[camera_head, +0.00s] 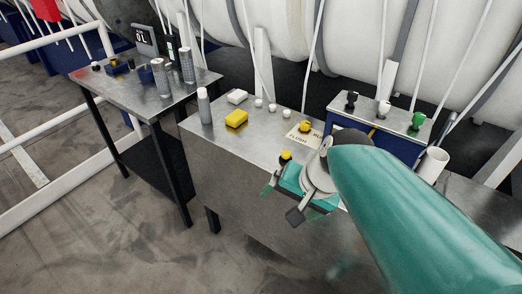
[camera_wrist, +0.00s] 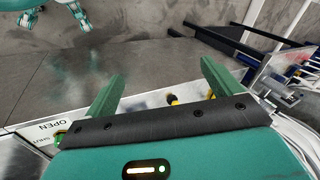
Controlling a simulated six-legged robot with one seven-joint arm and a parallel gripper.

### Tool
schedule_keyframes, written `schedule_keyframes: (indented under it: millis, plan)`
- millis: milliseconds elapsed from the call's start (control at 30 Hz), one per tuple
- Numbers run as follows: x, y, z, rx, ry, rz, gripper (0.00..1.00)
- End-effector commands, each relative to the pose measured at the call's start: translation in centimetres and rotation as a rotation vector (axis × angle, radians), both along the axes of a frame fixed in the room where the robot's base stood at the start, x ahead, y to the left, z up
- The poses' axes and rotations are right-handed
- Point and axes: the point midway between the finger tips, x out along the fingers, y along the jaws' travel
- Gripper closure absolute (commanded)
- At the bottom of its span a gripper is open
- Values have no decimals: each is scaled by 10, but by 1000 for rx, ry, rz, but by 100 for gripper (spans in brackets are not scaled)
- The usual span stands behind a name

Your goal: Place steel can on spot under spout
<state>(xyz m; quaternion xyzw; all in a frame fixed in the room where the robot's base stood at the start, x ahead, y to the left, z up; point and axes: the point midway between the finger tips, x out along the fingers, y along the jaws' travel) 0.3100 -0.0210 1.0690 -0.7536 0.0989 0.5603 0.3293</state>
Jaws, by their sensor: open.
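I cannot tell for certain which is the steel can. My gripper (camera_head: 297,197) is over the front edge of the bench, to the right of these cylinders and apart from them. In the wrist view my gripper (camera_wrist: 160,84) has its green fingers wide apart with nothing held between them. I cannot make out the spout or the spot under it; my arm hides part of the bench.
A blue unit with black, white and green knobs (camera_head: 383,108) stands behind my arm. A white cup-like cylinder (camera_head: 432,165) is at right. Floor in front is clear.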

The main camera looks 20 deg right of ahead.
Motion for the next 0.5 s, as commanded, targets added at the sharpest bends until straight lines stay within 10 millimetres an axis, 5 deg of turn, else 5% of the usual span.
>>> schedule_keyframes:
  millis: [200,500]
  plan:
    - [-19,20,32,-375,-153,423,10]
    - [-22,21,40,-478,-193,524,10]
